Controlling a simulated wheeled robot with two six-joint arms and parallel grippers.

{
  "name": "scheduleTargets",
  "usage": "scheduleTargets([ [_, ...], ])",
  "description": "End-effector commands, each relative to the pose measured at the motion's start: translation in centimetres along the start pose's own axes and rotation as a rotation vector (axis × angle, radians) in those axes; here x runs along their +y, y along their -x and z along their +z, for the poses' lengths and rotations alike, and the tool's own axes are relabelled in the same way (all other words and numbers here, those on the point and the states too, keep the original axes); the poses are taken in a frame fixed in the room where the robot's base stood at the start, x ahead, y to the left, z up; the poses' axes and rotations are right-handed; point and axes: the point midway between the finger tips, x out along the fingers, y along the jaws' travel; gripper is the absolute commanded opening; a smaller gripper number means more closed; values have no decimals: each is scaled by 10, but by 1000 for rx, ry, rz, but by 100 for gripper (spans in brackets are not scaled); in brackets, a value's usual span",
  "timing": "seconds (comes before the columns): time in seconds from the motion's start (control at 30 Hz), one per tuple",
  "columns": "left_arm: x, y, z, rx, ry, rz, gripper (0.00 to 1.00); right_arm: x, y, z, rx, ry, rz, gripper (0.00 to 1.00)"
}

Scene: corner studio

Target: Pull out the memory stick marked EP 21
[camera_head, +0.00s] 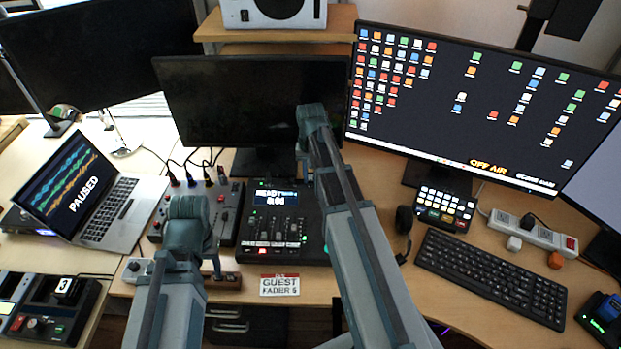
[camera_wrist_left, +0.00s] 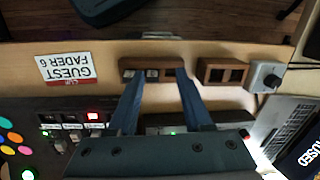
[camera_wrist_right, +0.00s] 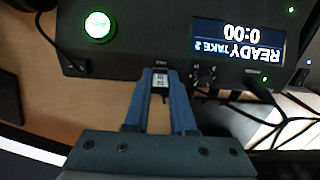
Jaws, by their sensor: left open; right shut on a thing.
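A small dark memory stick (camera_wrist_right: 160,84) with a pale label stands at the edge of the dark recorder console (camera_wrist_right: 130,35). The label is too small to read. My right gripper (camera_wrist_right: 161,80) is shut on this stick; in the head view, its hand hides the stick at the back of the console (camera_head: 260,225). I cannot tell how far the stick is seated. My left gripper (camera_wrist_left: 159,75) is open at a wooden block (camera_wrist_left: 152,63) with two small pale-marked spots. It also shows in the head view (camera_head: 215,270).
Another wooden block (camera_wrist_left: 222,72) with two dark openings lies beside the first. A mixer (camera_head: 220,220), laptop (camera_head: 95,200), keyboard (camera_head: 490,275) and monitors surround the area. Cables run behind the console.

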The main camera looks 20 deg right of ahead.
Motion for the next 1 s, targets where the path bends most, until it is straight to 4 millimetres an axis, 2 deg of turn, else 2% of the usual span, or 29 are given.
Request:
scheduleTargets([
  [0.27, 0, 3, 0, 0, 0, 0, 50, 0, 3, 0, 0, 0, 0, 0],
  [1.0, -3, 32, 2, 0, 0, 0, 50, 0, 32, 0, 0, 0, 0, 0],
])
